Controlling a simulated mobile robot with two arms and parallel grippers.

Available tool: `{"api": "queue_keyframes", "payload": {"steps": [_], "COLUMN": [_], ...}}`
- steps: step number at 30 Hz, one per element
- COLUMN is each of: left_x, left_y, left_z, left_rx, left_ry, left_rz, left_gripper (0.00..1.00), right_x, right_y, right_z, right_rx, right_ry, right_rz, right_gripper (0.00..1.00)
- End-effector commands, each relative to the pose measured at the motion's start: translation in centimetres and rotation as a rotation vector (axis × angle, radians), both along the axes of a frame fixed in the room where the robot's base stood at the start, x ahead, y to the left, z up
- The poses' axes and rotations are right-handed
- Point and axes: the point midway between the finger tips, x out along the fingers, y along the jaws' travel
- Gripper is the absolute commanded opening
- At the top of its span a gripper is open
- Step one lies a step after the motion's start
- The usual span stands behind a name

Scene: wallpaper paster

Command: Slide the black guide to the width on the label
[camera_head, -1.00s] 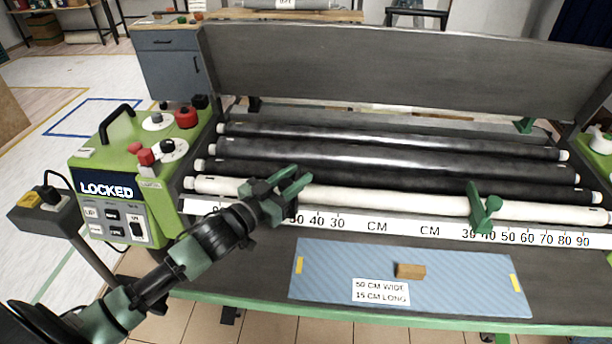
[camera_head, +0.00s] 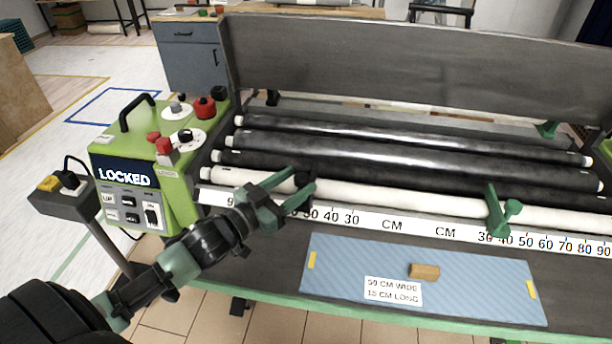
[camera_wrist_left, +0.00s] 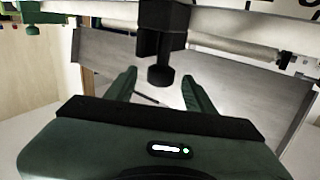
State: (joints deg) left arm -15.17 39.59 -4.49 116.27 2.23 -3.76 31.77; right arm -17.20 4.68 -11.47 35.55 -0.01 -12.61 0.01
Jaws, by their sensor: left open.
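The black guide (camera_head: 303,179) sits at the white roller and scale, left of the 40 mark, partly hidden by my left gripper (camera_head: 297,186). I cannot read its exact mark. In the left wrist view the black guide (camera_wrist_left: 160,42) hangs down with a round knob between the spread fingers of my left gripper (camera_wrist_left: 158,78); gaps show on both sides. The white label (camera_head: 393,291) on the blue sheet (camera_head: 345,262) reads 50 CM WIDE, 15 CM LONG. The white CM scale (camera_head: 415,229) runs along the machine's front. My right gripper is not in view.
A green guide (camera_head: 499,212) stands on the right half of the scale, near 30 to 40. A wooden block (camera_head: 424,272) lies on the blue sheet. The green control box (camera_head: 150,165) reading LOCKED stands at the left. Dark rollers (camera_head: 400,151) lie behind the scale.

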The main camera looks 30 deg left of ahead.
Motion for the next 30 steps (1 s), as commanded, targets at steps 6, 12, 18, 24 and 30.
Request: {"api": "queue_keyframes", "payload": {"steps": [6,12,18,24,30], "left_x": [-2.1,-2.4,-2.4,-2.4,-2.4], "left_y": [0.6,0.8,0.8,0.8,0.8], "left_z": [-0.1,0.0,0.0,0.0,2.5], "left_rx": [-0.002,-0.001,0.000,0.000,0.000], "left_ry": [0.002,-0.001,-0.001,0.000,-0.001], "left_rz": [0.000,0.000,0.000,0.000,0.000], "left_gripper": [0.54,0.54,0.54,0.54,0.54], "right_x": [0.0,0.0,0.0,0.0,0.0], "right_y": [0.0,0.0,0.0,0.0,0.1], "right_z": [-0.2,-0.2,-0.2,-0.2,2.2], "right_rx": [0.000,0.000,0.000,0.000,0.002], "right_ry": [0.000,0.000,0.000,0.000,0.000], "right_rz": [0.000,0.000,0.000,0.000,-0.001], "right_gripper": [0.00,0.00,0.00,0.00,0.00]}}
